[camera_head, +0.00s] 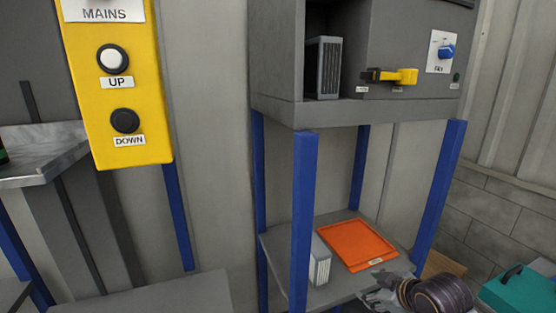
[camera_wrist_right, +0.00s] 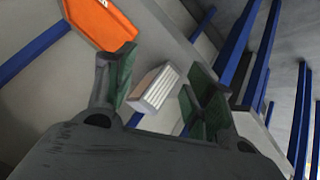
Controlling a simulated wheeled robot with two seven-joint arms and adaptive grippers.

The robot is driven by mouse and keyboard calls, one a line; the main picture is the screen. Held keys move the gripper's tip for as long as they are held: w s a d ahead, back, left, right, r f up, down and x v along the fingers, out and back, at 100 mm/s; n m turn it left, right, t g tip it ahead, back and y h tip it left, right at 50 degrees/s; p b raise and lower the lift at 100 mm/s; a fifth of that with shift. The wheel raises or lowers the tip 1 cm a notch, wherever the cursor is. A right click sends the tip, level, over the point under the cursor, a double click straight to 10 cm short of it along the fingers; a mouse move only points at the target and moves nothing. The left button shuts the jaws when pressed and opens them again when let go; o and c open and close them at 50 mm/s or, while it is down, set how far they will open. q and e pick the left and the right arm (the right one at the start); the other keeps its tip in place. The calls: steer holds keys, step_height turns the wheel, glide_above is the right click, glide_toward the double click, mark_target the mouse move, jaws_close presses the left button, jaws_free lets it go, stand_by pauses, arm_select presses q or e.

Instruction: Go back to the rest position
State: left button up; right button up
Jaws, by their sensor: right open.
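My right gripper (camera_head: 378,288) is at the bottom right of the head view, by the front edge of the lower shelf. In the right wrist view its two fingers (camera_wrist_right: 160,95) are spread apart with nothing held. A light grey ribbed module (camera_head: 320,262) stands on the lower shelf, left of the gripper and apart from it in the head view. In the wrist view this module (camera_wrist_right: 155,88) appears beyond the gap between the fingers. My left gripper is in neither view.
An orange tray (camera_head: 357,245) lies on the lower shelf (camera_head: 285,245). Above, a grey cabinet (camera_head: 275,55) holds another ribbed module (camera_head: 323,68) and has a yellow handle (camera_head: 396,76). Blue posts (camera_head: 303,215) frame the rack. A yellow control box (camera_head: 120,90) hangs left; a teal box (camera_head: 520,290) is at right.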

steer(key=s+a+f+m+g+h, duration=0.25)
steer(key=s+f+m+g, duration=0.35)
steer(key=s+f, duration=1.15)
steer(key=s+f+m, duration=0.1)
steer(key=s+f, duration=0.1)
steer(key=f, duration=1.3)
steer(key=s+f, duration=0.2)
steer(key=f, duration=1.4)
steer(key=s+d+f+g, duration=0.1)
steer(key=s+d+f, duration=0.2)
steer(key=s+f, duration=1.7)
steer(key=shift+s+f+g, duration=0.3)
steer(key=shift+s+f, duration=0.05)
steer(key=shift+s, duration=0.9)
